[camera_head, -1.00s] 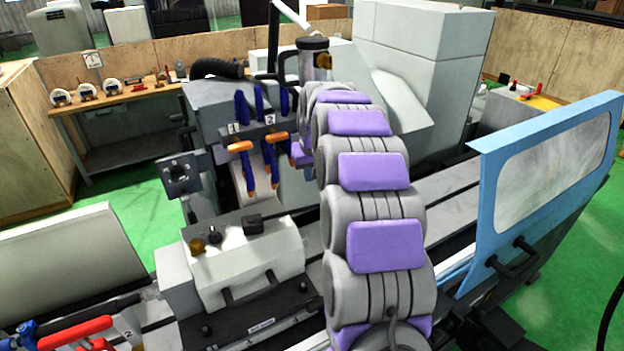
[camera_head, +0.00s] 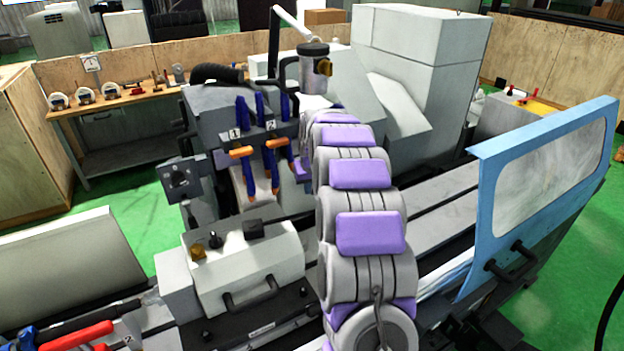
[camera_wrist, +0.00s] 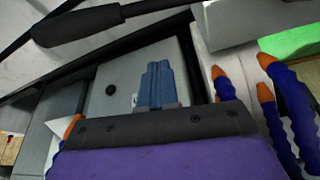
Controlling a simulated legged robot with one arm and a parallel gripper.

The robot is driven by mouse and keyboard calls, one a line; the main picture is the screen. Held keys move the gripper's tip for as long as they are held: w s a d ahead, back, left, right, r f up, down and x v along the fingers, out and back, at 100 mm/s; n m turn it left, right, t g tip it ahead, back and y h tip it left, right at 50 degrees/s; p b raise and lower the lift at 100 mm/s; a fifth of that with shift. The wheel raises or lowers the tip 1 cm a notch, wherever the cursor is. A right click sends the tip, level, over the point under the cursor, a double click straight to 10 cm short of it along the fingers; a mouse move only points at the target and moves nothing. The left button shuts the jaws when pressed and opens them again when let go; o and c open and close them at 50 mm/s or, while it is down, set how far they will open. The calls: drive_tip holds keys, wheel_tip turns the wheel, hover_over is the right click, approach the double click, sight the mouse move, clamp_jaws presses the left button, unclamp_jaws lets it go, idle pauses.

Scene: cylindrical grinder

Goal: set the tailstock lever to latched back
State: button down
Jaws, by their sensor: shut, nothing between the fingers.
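A black lever with a thick rounded grip (camera_wrist: 78,26) crosses the top left of the wrist view. Its thin rod runs right towards a pale machine part. It looks like the tailstock lever, but I cannot tell its setting. My gripper (camera_wrist: 158,70) shows in the wrist view with its blue-grey fingers together and empty. The lever lies beyond and to the left of the fingertips, apart from them.
Blue coolant hoses with orange tips (camera_head: 243,153) hang left of my arm; several also flank my gripper in the wrist view (camera_wrist: 275,110). A pale block with knobs (camera_head: 245,270) stands front left. A blue windowed guard (camera_head: 490,205) stands right. A grey cylinder (camera_head: 313,68) rises behind.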

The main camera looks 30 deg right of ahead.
drive_tip(key=shift+s+a+f, duration=0.2)
drive_tip(key=shift+s+f, duration=0.55)
drive_tip(key=shift+f, duration=0.25)
drive_tip(key=shift+s+a+f, duration=0.2)
drive_tip(key=shift+s+f, duration=0.5)
drive_tip(key=shift+f, duration=0.25)
